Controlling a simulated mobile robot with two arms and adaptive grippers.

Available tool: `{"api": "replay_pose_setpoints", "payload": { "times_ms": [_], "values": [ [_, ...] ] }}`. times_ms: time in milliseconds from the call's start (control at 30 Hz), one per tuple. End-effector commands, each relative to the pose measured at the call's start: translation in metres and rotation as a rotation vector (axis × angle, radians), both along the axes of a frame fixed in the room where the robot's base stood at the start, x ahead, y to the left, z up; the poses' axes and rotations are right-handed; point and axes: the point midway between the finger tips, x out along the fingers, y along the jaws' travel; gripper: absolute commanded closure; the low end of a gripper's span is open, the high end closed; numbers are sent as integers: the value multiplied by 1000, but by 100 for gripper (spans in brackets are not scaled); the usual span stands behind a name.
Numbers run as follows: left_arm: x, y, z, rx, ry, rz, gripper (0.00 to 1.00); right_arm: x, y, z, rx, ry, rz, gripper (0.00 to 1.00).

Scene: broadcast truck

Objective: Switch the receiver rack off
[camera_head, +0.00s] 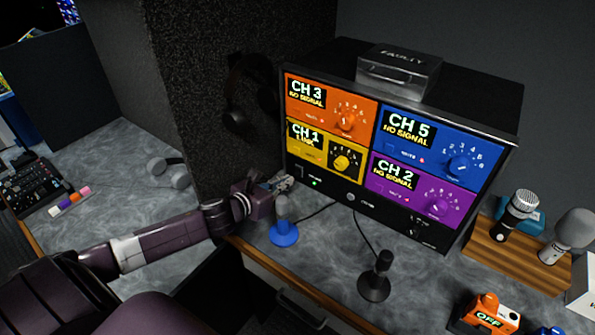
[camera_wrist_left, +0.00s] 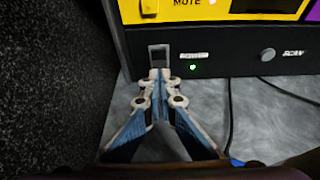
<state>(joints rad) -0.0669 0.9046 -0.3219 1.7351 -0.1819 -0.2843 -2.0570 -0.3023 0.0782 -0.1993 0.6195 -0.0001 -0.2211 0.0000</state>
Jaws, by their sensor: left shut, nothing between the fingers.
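The receiver rack (camera_head: 345,196) is a black box with orange, blue, yellow and purple channel panels, at the back of the counter. Its power switch (camera_wrist_left: 158,54) is a small rocker in a grey frame at the lower left of the front, with a green light (camera_wrist_left: 193,67) lit to its right. My left gripper (camera_head: 286,183) is shut and empty, its tips just in front of and below the switch. In the left wrist view the closed fingertips (camera_wrist_left: 157,76) overlap the lower part of the switch frame; I cannot tell whether they touch. My right gripper is out of view.
A blue-based microphone (camera_head: 284,232) stands close beside my left gripper, and a black one (camera_head: 375,276) stands farther right. A wooden stand (camera_head: 515,255) holds microphones at right. Headphones (camera_head: 238,90) hang on the dark partition at left. A metal box (camera_head: 398,72) sits on the rack.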

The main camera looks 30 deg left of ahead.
Motion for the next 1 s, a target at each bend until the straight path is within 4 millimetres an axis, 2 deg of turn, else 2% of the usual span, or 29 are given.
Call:
{"api": "replay_pose_setpoints", "payload": {
  "times_ms": [1000],
  "values": [
    [8,-1,-3,0,0,0,100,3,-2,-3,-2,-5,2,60]
  ]
}}
